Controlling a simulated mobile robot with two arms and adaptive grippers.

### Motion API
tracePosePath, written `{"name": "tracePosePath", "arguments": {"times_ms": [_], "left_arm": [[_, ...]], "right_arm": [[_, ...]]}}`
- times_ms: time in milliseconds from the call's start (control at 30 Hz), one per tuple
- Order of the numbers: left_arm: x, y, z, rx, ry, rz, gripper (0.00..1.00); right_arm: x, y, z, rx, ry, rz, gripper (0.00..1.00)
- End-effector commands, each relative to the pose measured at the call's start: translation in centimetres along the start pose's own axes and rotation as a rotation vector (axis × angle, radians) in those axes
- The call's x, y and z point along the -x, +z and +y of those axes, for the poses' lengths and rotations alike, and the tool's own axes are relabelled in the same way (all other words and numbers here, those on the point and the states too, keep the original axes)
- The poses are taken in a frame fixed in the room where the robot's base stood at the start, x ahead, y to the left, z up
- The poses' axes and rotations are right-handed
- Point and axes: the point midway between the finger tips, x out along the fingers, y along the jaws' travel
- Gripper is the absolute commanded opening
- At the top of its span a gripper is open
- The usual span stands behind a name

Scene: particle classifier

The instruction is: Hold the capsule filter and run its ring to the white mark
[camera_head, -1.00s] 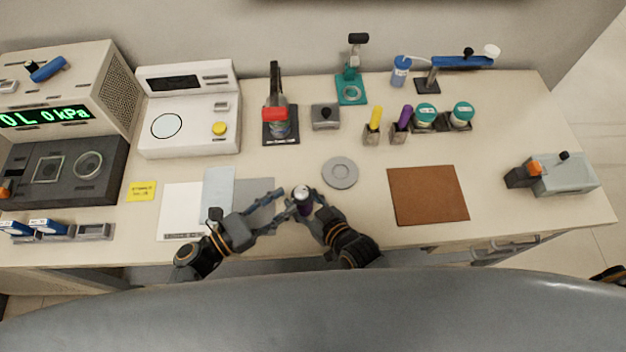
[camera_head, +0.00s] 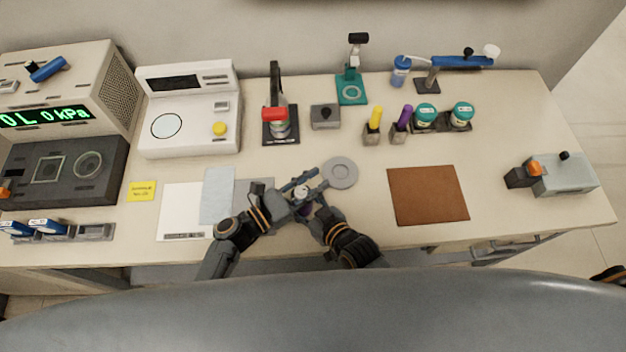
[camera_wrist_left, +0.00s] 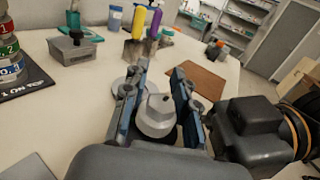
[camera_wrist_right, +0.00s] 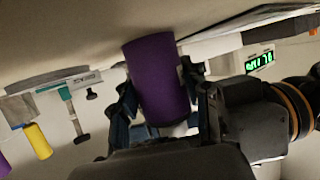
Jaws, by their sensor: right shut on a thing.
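The capsule filter has a purple body, seen in the right wrist view (camera_wrist_right: 157,82), and a light grey top, seen in the left wrist view (camera_wrist_left: 157,118). My right gripper (camera_wrist_right: 160,105) is shut on the purple body, near the table's front edge in the head view. My left gripper (camera_wrist_left: 157,98) is open, its two fingers on either side of the grey top with the top between them. In the head view, the left gripper (camera_head: 306,186) covers most of the filter. I cannot make out the white mark or tell the ring apart.
A round grey disc (camera_head: 340,173) lies just beyond the grippers. A brown mat (camera_head: 427,195) lies to the right, a white sheet (camera_head: 181,213) to the left. Tools and holders, including a grey box with a black knob (camera_head: 325,116), stand farther back.

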Motion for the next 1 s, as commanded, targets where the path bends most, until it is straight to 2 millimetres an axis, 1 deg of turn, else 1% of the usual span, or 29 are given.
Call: {"name": "tracePosePath", "arguments": {"times_ms": [33,67,100,467,667,867,1000], "left_arm": [[0.02,-0.01,0.02,0.0,0.001,0.0,0.1],[0.02,-0.01,0.03,0.0,0.001,0.0,0.04],[0.02,-0.01,0.03,0.0,0.001,0.0,0.0],[0.07,-0.01,0.06,0.0,-0.001,0.0,0.0],[0.03,0.04,-0.05,-0.001,-0.038,-0.002,0.0],[0.04,0.05,-0.34,-0.004,-0.147,-0.001,0.0],[0.08,0.09,-0.64,-0.004,-0.261,-0.002,0.0]], "right_arm": [[0.02,0.15,-0.02,0.0,-0.001,-0.003,0.0],[0.02,0.15,-0.03,0.0,-0.001,-0.003,0.0],[0.02,0.15,-0.03,0.0,-0.001,-0.003,0.0],[0.02,0.16,0.11,-0.001,0.002,-0.003,0.0],[0.02,0.16,0.2,-0.001,0.003,-0.003,0.0],[0.02,0.16,0.23,-0.002,0.003,-0.003,0.0],[0.02,0.16,0.24,-0.001,0.003,-0.003,0.0]]}}
